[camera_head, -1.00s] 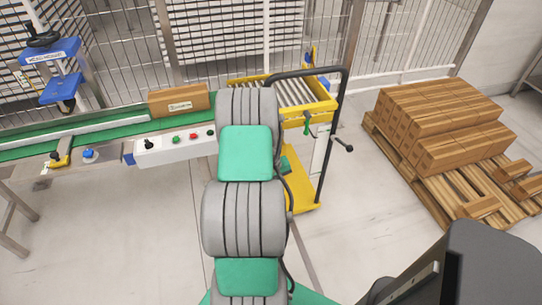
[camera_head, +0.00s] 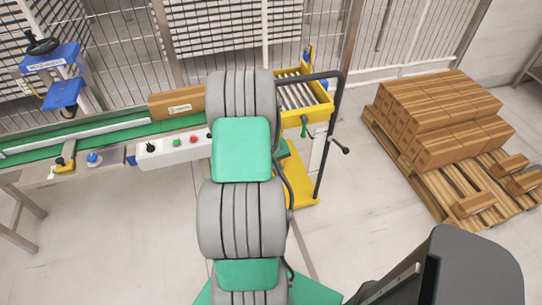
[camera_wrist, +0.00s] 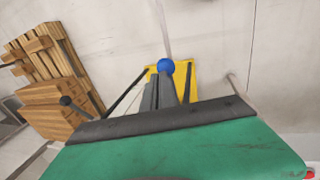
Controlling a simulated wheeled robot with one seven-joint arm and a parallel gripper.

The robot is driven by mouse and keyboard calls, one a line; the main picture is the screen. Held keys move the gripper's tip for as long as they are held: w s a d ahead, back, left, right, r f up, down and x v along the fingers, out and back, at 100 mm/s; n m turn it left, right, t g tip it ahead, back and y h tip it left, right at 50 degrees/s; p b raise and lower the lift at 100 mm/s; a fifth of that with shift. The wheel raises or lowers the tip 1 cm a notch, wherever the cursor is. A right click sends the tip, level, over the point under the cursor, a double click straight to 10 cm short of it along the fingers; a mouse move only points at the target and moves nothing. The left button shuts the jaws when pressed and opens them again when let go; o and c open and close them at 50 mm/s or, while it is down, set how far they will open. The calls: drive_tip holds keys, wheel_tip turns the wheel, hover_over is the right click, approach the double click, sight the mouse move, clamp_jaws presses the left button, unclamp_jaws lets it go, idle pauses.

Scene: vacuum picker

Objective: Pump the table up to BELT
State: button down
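The lift table has a yellow frame (camera_head: 322,113) with a roller top (camera_head: 295,92) and a black tube handle (camera_head: 328,130). Its yellow base (camera_head: 300,190) shows below. The conveyor's green belt (camera_head: 60,145) is at the left; my arm hides where belt and table meet, so I cannot compare their heights. A lever (camera_head: 340,146) sticks out at the table's right. In the wrist view, a blue ball knob (camera_wrist: 166,66) shows against yellow. My gripper's grey parts (camera_wrist: 158,93) are right by it; contact and opening are unclear. My arm hides the gripper in the head view.
A cardboard box (camera_head: 176,102) stands on the conveyor near a white control box (camera_head: 172,149) with buttons. A pallet (camera_head: 440,190) stacked with boxes (camera_head: 425,115) is at the right. Mesh fencing (camera_head: 230,40) runs behind. Floor between table and pallet is clear.

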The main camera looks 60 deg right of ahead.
drive_tip(key=shift+a+f+b, duration=0.2)
drive_tip(key=shift+f+b, duration=0.05)
drive_tip(key=shift+b, duration=0.05)
idle(0.4)
drive_tip(key=shift+s+a+f+b, duration=0.2)
drive_tip(key=shift+f+b, duration=0.3)
drive_tip(key=shift+f, duration=0.25)
drive_tip(key=shift+s+a+f+b, duration=0.15)
drive_tip(key=shift+f+b, duration=0.3)
drive_tip(key=shift+f, duration=0.3)
